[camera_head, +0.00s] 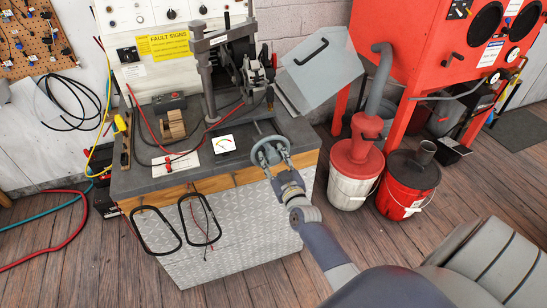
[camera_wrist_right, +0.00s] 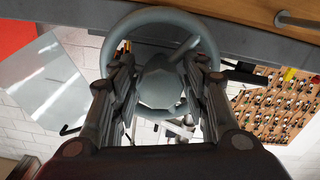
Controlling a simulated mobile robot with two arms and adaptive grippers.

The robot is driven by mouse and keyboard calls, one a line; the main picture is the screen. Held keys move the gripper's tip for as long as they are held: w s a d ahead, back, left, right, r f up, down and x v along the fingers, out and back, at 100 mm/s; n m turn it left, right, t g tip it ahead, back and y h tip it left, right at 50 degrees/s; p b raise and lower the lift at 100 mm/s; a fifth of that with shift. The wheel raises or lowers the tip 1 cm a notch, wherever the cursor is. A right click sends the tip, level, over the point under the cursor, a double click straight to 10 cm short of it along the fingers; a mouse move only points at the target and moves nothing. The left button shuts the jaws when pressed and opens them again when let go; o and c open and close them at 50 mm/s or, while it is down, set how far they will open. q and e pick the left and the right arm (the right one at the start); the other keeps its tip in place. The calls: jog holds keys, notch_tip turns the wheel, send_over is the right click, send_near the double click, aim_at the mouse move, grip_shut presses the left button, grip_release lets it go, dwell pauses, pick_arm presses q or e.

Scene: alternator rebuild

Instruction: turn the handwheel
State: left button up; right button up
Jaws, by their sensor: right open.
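The grey handwheel (camera_head: 270,152) is on the front right of the workbench top, on a shaft running back over the bench. In the right wrist view the handwheel (camera_wrist_right: 160,88) fills the middle, with its round rim, spokes and faceted hub showing. My right gripper (camera_head: 279,164) is at the wheel's near side. Its fingers are open and spread to the two sides of the hub, and the wrist view shows the gripper (camera_wrist_right: 161,65) overlapping the wheel face. Whether the fingers touch the rim or spokes I cannot tell. My left gripper is out of view.
The workbench (camera_head: 150,182) carries a press stand, a meter (camera_head: 223,144), a copper coil (camera_head: 172,126) and loose leads. Hoses lie on the floor at left.

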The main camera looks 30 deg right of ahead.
jog(key=shift+w, duration=0.1)
jog(key=c, duration=0.8)
jog(key=m, duration=0.4)
jog(key=shift+m, duration=0.4)
jog(key=m, duration=0.4)
jog(key=shift+m, duration=0.4)
jog(key=o, duration=0.8)
